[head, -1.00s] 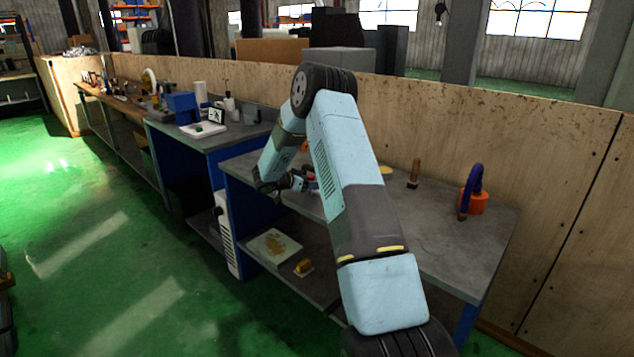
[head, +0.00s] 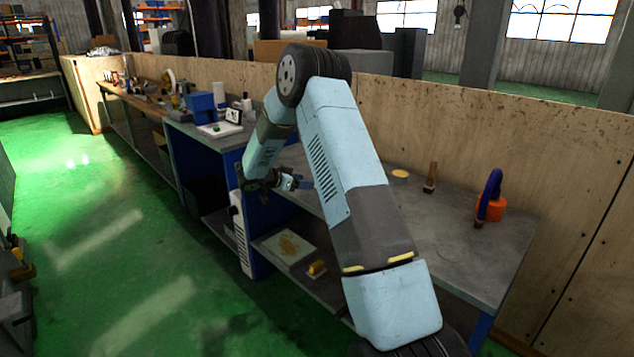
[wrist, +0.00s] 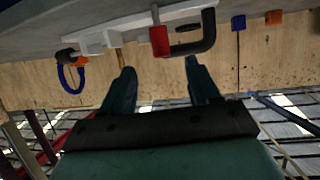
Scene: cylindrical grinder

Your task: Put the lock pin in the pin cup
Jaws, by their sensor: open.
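My gripper (wrist: 160,70) is open in the wrist view, with nothing between its two dark fingers. In the head view my gripper (head: 291,183) is small, at the near edge of the grey bench (head: 440,240). I cannot clearly make out the lock pin. A red cylinder (wrist: 159,41) with a thin stem shows beyond the fingertips, apart from them, beside a dark U-shaped piece (wrist: 208,35). A low orange round piece with a pale top (head: 400,175) sits behind my arm on the bench; I cannot tell whether it is the pin cup.
A wooden-handled piece (head: 431,178) stands on the bench. An orange block with a blue loop (head: 491,205) stands farther right. The wrist view shows a white block (wrist: 98,40). A plywood wall (head: 560,170) backs the bench. Green floor (head: 120,270) lies open at left.

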